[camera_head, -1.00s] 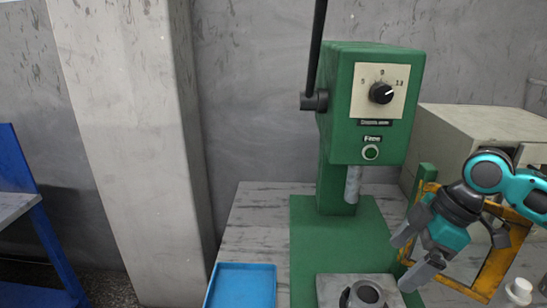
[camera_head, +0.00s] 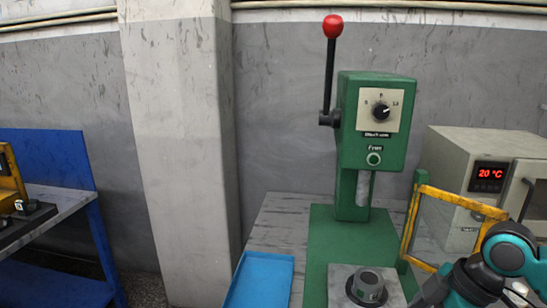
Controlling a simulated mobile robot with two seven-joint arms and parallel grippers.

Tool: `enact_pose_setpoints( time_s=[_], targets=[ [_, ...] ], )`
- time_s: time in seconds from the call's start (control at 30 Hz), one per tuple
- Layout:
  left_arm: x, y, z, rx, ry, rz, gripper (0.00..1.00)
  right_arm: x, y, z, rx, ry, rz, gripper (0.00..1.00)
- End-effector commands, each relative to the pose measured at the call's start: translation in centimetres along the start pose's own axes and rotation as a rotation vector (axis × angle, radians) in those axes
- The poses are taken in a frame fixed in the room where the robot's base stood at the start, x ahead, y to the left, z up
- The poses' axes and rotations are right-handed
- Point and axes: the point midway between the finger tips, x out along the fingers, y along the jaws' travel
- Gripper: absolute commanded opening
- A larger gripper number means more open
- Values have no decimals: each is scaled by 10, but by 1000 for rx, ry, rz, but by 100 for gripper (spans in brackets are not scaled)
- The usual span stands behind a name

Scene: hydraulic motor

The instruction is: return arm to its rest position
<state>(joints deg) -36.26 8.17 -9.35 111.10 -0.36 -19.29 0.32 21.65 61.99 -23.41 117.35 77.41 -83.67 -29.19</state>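My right arm comes in at the lower right corner, with a teal and dark grey wrist joint. Of my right gripper (camera_head: 432,294) only a dark grey part shows at the bottom edge, beside the press base; its fingertips are cut off, so I cannot tell its opening. The green press (camera_head: 374,120) stands upright with its red-knobbed lever (camera_head: 331,62) pointing up. My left gripper is not in view.
A yellow guard frame (camera_head: 411,226) stands right of the press, near my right arm. A beige oven (camera_head: 470,179) reading 20 °C is behind it. A blue tray (camera_head: 262,280) lies left of the press. A blue-framed bench (camera_head: 93,240) is at far left.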

Motion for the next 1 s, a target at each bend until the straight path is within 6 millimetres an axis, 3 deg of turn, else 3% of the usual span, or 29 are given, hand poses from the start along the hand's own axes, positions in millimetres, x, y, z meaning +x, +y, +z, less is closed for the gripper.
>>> enact_pose_setpoints(
  time_s=[0.03, 0.2, 0.4, 0.63, 0.87, 1.0],
  targets=[
    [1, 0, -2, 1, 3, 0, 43, 19, -13, -4, 6, 4, -7, 96],
    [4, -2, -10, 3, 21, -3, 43, 69, -52, -13, 75, 15, 23, 96],
    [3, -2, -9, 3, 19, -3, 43, 109, -104, -16, 306, 43, 114, 96],
    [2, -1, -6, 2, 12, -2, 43, 116, -143, 8, 638, 13, 238, 96],
    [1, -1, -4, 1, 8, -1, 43, 106, -176, 49, 944, -82, 356, 96],
    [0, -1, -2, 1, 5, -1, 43, 130, -153, 41, 891, 17, 398, 96]
  ],
)
